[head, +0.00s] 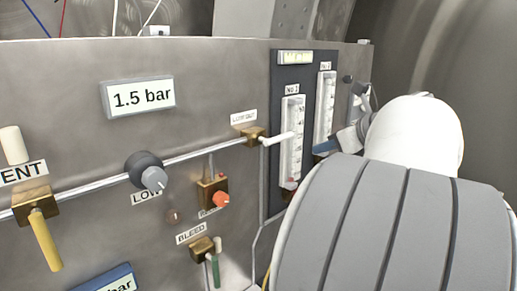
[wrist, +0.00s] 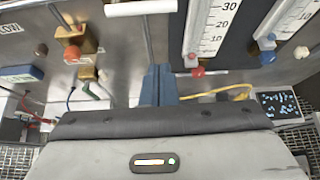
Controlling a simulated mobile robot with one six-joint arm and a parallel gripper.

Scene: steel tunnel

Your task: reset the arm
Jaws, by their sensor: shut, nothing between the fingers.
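My gripper (head: 326,148) shows in the head view as a small blue tip in front of the flow-tube panel, with my white and grey arm filling the lower right. In the wrist view its blue fingers (wrist: 158,84) are together with nothing between them. They point toward the control panel (head: 235,85). The white lever (head: 280,138) at the LOW OUT label is to the left of the gripper. Two flow tubes, No 1 (head: 291,140) and No 2 (head: 325,105), are close to it. Whether the gripper touches anything cannot be told.
The panel carries a 1.5 bar display (head: 139,96), a grey LOW knob (head: 147,172), a red knob (head: 221,199), a yellow lever (head: 46,240) and a green BLEED lever (head: 216,262). A yellow cable (wrist: 228,92) and a dark screen (wrist: 281,104) show in the wrist view.

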